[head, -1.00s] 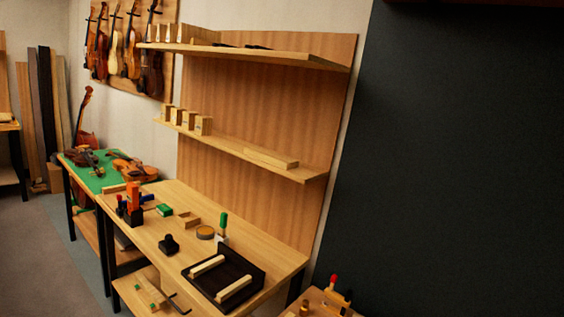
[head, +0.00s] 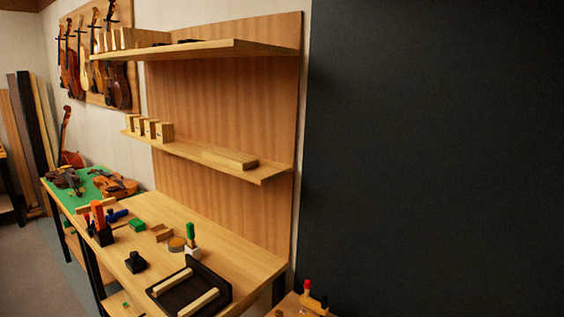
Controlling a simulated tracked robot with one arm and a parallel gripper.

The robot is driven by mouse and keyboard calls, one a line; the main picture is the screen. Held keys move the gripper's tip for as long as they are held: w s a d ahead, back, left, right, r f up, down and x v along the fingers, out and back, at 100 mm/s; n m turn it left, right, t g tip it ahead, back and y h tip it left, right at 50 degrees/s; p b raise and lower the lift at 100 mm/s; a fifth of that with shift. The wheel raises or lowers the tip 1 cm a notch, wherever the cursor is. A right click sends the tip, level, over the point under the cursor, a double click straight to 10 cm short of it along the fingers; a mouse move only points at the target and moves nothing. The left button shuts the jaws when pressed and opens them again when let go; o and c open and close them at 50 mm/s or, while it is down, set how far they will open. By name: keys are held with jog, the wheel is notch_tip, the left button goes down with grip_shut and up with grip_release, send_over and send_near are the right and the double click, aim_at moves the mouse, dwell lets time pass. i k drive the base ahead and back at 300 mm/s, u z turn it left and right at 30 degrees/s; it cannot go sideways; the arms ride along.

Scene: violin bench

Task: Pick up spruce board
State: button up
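Two pale wooden strips (head: 198,302) lie in a black tray (head: 222,284) on the workbench below. My gripper is not in the picture, and nothing shows touching the board.
Several small wooden blocks (head: 152,128) stand left on the lower shelf. The upper shelf (head: 190,48) overhangs it. The workbench (head: 235,248) below holds a green-handled tool (head: 191,235), a round tin (head: 177,244) and a black block (head: 135,262). A dark wall (head: 430,150) fills the right.

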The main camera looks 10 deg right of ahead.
aim_at(239, 161)
jog(key=z, duration=0.15)
jog(key=i, duration=1)
jog(key=u, duration=0.05)
